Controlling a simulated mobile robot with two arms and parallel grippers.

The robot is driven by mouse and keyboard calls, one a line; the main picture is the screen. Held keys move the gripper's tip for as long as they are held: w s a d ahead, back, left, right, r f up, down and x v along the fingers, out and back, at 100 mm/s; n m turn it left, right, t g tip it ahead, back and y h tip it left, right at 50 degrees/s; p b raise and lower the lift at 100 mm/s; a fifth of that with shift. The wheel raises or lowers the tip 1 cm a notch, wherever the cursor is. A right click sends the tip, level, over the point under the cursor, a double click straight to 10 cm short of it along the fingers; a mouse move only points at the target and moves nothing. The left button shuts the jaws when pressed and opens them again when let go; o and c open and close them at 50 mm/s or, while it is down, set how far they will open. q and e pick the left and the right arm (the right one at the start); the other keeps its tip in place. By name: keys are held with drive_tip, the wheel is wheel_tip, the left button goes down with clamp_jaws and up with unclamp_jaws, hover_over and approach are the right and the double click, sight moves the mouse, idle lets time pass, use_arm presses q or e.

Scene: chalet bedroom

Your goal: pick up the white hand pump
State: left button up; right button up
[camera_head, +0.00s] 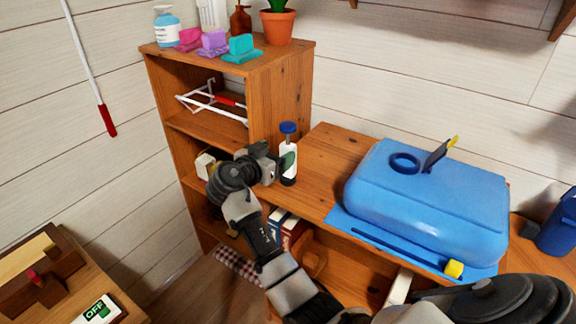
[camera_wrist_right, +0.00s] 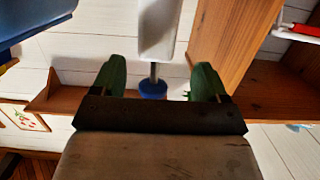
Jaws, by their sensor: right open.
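The white hand pump (camera_head: 289,145) stands upright on the wooden desk (camera_head: 335,144), beside the tall shelf. It has a white body, a blue knob on top and a dark base. My right gripper (camera_head: 275,163) is open at its left side, close to it, and partly covers its lower body. In the right wrist view the pump's white body (camera_wrist_right: 158,30) and blue knob (camera_wrist_right: 153,89) lie between the two spread green fingers of the gripper (camera_wrist_right: 160,82). I cannot tell whether a finger touches the pump. My left gripper is not in view.
The tall wooden shelf (camera_head: 291,87) rises just behind and left of the pump, with bottles, coloured blocks and a potted plant (camera_head: 278,24) on top. A large blue case (camera_head: 430,198) fills the desk to the right. A narrow bare desk strip lies between pump and case.

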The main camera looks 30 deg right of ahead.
sight(285, 150)
drive_tip(key=p+x, duration=0.1)
drive_tip(key=x, duration=0.1)
drive_tip(key=p+x, duration=0.1)
drive_tip(key=x, duration=0.1)
drive_tip(key=shift+s+d+f, duration=0.15)
drive_tip(key=shift+d+f, duration=0.05)
drive_tip(key=shift+d, duration=0.1)
drive_tip(key=shift+d+f, duration=0.2)
drive_tip(key=shift+d, duration=0.2)
drive_tip(key=shift+w+a, duration=0.1)
drive_tip(key=shift+w, duration=0.1)
drive_tip(key=shift+c, duration=1.2)
clamp_jaws()
